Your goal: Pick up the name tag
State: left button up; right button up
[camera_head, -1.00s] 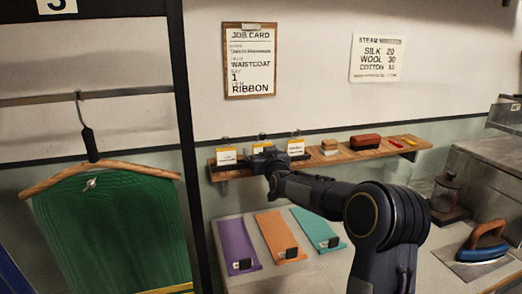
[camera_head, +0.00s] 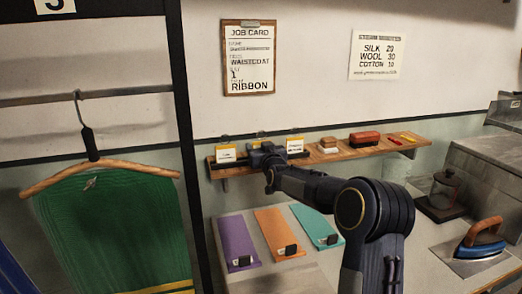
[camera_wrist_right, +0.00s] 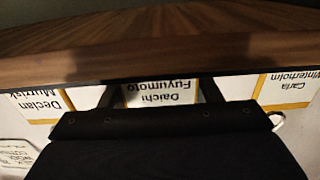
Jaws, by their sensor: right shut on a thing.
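Name tags with yellow-orange edges stand in a row on the wall shelf. The left tag (camera_head: 227,154) and right tag (camera_head: 295,146) show in the head view; my right gripper (camera_head: 266,155) largely hides the middle one. In the right wrist view, lettering is upside down. The middle tag (camera_wrist_right: 160,93) reads Daichi Fuyumoto and lies between the two fingers of my right gripper, which is shut on it. The Declan tag (camera_wrist_right: 40,100) and the Carla Winterholm tag (camera_wrist_right: 288,88) flank it. My left gripper is not in view.
The wooden shelf (camera_head: 345,153) also holds a small brush-like block (camera_head: 328,145) and a red-brown block (camera_head: 364,138). Below are purple (camera_head: 236,240), orange (camera_head: 278,233) and teal (camera_head: 317,226) strips. An iron (camera_head: 480,245) stands at right. A green garment (camera_head: 110,230) hangs at left.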

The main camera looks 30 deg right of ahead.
jog(key=shift+r, duration=0.15)
jog(key=shift+r, duration=0.25)
notch_tip(320, 180, up, 2)
jog(key=shift+r, duration=0.15)
jog(key=s+r+b, duration=0.2)
jog(key=s+r, duration=0.8)
jog(key=s, duration=0.4)
jog(key=shift+d, duration=0.15)
